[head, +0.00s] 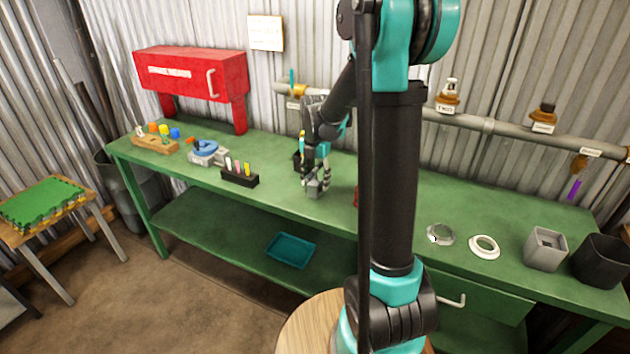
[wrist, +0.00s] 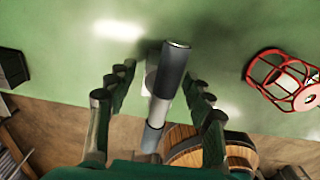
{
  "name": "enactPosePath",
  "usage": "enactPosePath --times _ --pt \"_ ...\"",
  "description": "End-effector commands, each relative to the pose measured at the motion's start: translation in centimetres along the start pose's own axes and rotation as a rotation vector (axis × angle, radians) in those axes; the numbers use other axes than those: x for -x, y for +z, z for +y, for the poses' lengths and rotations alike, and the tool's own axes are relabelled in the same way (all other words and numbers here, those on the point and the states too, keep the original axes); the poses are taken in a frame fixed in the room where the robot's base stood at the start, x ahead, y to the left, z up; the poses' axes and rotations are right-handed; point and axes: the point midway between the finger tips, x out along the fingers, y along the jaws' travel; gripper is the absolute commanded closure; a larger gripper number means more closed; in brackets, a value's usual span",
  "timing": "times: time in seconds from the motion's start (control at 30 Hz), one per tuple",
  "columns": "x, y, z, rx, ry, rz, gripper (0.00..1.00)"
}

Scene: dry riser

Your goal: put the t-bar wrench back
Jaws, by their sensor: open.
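The t-bar wrench (wrist: 172,70) shows in the wrist view as a bar with a dark grip, a pale grey middle and another grey part nearer my palm. It lies lengthwise between the fingers of my gripper (wrist: 158,80). The fingers are open, one on each side, with gaps to the bar. The wrench cannot be made out clearly there. A pale patch beside the bar is mostly hidden, so I cannot tell what bears the wrench.
A red wire cage (wrist: 285,80) stands right of my gripper. A black rack (head: 240,177) with several upright pieces and a blue vise-like tool (head: 208,152) are to the left. Bench between rack and cage is partly clear.

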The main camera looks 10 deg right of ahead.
Motion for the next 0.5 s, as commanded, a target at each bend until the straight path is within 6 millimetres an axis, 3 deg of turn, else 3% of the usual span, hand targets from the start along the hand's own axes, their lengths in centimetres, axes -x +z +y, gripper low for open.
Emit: enactPosePath --times 0.23,0.5 --pt "1.3 0.0 0.0 0.000 0.000 0.000 0.48" --pt "6.4 0.0 0.0 0.000 0.000 0.000 0.48"
